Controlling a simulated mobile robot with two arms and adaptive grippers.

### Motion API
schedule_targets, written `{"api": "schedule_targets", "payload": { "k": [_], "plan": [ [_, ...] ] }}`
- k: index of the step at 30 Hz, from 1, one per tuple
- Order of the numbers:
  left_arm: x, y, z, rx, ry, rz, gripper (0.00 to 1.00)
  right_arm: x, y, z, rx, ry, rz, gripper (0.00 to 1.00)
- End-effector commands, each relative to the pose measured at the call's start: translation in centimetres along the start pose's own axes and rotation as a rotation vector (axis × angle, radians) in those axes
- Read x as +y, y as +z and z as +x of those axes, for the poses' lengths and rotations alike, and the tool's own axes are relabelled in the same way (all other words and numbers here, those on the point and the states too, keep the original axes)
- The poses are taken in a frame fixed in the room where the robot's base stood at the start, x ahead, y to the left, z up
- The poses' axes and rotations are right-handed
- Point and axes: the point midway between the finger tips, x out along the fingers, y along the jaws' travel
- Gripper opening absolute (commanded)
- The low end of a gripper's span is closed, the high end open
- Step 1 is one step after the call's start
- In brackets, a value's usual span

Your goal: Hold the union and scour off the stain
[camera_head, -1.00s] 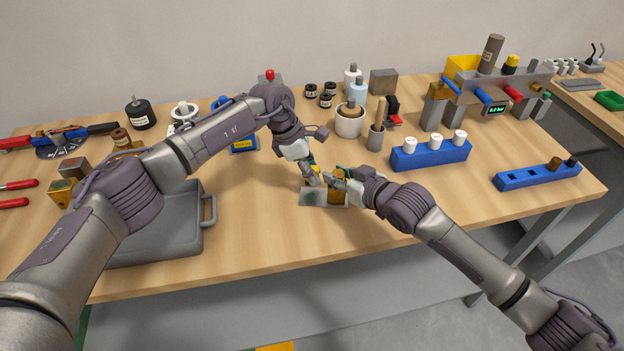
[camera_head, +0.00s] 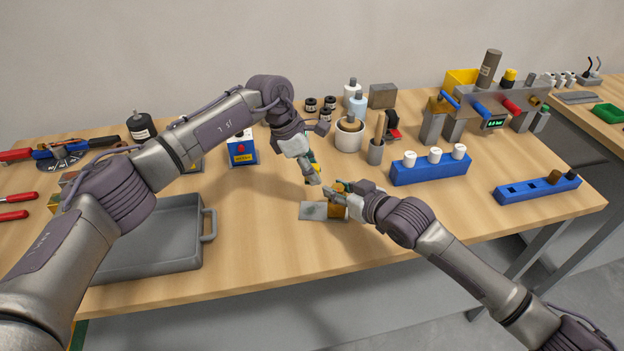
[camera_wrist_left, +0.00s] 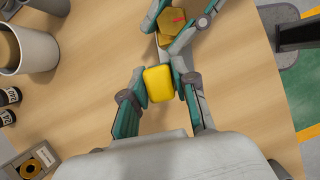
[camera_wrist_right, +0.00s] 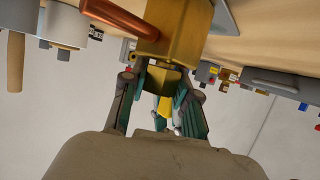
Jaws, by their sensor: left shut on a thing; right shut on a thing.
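My right gripper (camera_head: 352,196) is shut on the brass union (camera_head: 339,212), above the front middle of the bench. In the right wrist view the union (camera_wrist_right: 180,32) has a copper-coloured tube (camera_wrist_right: 122,16) beside it. My left gripper (camera_head: 314,181) is shut on a yellow block (camera_wrist_left: 158,84), which looks like a scouring pad. In the left wrist view the block is a short way apart from the union (camera_wrist_left: 178,30). A small red mark shows there near the union's middle; I cannot tell whether it is the stain or the tube.
A small grey plate (camera_head: 311,211) lies below the grippers. A grey tray (camera_head: 203,250) stands at the front left. A white pot (camera_head: 349,138) and a grey brush holder (camera_head: 376,153) stand behind. A blue block with white plugs (camera_head: 430,173) is to the right.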

Motion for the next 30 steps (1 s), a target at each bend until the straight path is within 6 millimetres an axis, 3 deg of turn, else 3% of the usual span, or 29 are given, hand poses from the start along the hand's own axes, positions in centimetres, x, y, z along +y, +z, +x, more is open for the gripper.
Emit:
{"api": "schedule_targets", "payload": {
  "k": [13, 30],
  "plan": [
    [-0.1, -0.3, 0.7, 0.001, 0.000, 0.000, 0.04, 0.1, 0.5, 0.1, -0.010, 0.002, 0.000, 0.00],
    [-0.1, -2.1, 5.3, 0.000, 0.000, -0.001, 0.04, 0.1, 0.5, 0.1, -0.010, 0.002, 0.000, 0.00]
  ]
}}
